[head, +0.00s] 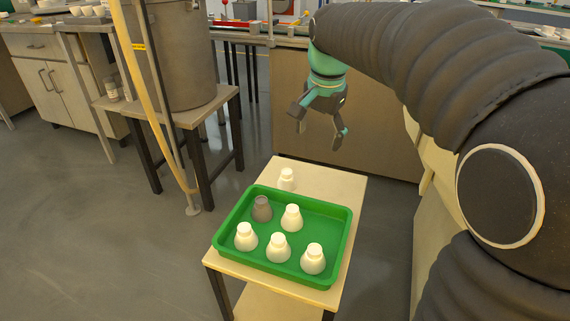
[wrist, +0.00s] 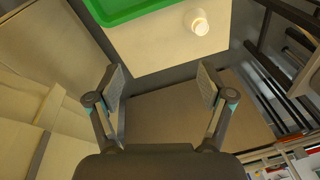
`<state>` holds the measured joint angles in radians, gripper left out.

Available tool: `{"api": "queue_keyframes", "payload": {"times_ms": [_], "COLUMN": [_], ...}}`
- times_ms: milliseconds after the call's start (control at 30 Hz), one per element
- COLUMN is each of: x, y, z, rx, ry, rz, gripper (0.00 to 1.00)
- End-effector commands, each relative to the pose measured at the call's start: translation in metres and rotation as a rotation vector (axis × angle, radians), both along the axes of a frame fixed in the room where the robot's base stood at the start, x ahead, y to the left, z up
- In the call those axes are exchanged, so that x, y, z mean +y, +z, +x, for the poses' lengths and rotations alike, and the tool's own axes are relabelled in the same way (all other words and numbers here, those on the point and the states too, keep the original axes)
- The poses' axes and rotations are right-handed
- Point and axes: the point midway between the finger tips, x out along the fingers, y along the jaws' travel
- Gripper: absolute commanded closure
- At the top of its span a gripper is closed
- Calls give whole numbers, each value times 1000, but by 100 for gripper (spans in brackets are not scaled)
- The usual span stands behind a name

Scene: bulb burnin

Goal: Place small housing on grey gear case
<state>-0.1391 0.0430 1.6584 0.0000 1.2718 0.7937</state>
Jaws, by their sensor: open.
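A small white housing (head: 286,179) stands upright on the table behind the tray; it also shows near the top of the wrist view (wrist: 197,22). The grey gear case (head: 262,209) stands upright in the back left of the green tray, wide at the base with a narrower top, with no white piece on it. In the wrist view the gear case is out of frame. My gripper (head: 320,127) is open and empty, above and beyond the far edge of the table, apart from the housing. Both fingers show spread in the wrist view (wrist: 162,80).
The green tray (head: 228,218) also holds several white, bulb-shaped pieces. It sits on a small pale table (head: 330,178) with bare room behind the tray. A stand with a large grey bin (head: 180,55) is at the left; a long bench (head: 370,130) runs behind.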

Motion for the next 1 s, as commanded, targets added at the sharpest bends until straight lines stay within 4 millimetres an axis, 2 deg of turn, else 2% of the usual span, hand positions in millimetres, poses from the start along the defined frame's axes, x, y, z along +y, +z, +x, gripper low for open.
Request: {"api": "queue_keyframes", "payload": {"times_ms": [33, 200, 400, 667, 1000], "x": [7, 30, 51, 61, 61], "y": [-8, -29, -53, -71, -129], "z": [17, 64, 101, 116, 115], "rx": [23, 89, 146, 170, 172], "ry": [-33, -164, -284, -343, -344], "rz": [3, 11, 9, 5, 4], "gripper": [20, 20, 20, 20, 20]}}
